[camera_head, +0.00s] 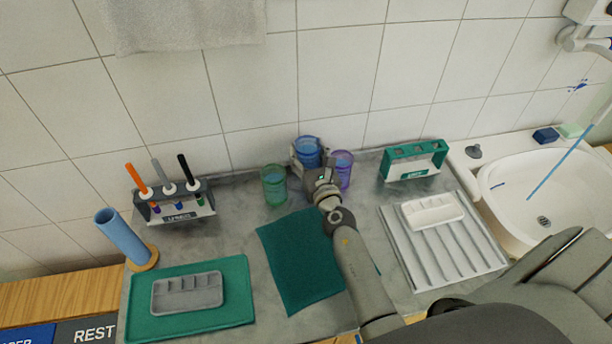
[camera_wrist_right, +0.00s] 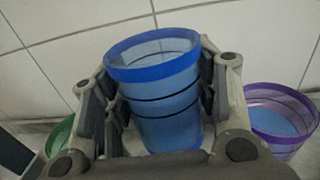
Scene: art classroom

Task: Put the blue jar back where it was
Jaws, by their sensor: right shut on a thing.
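The blue jar (camera_head: 308,150) is a clear blue cup with a bright blue rim at the back of the counter, near the tiled wall. My right gripper (camera_head: 309,165) is shut around its sides; the right wrist view shows a finger on each side of the blue jar (camera_wrist_right: 158,95). Its base is hidden in the head view, so I cannot tell whether it touches the counter. A green jar (camera_head: 274,186) stands to its left and a purple jar (camera_head: 342,168) close to its right. The purple jar (camera_wrist_right: 278,118) also shows beside the right finger. My left gripper is not in view.
A pen rack (camera_head: 175,205), a blue tube (camera_head: 125,238) and a grey palette (camera_head: 188,291) on a green mat (camera_head: 240,306) are at the left. A green cloth (camera_head: 300,265) lies in front. A green holder (camera_head: 413,160), a ribbed drainboard (camera_head: 440,260) and a sink (camera_head: 540,190) are at the right.

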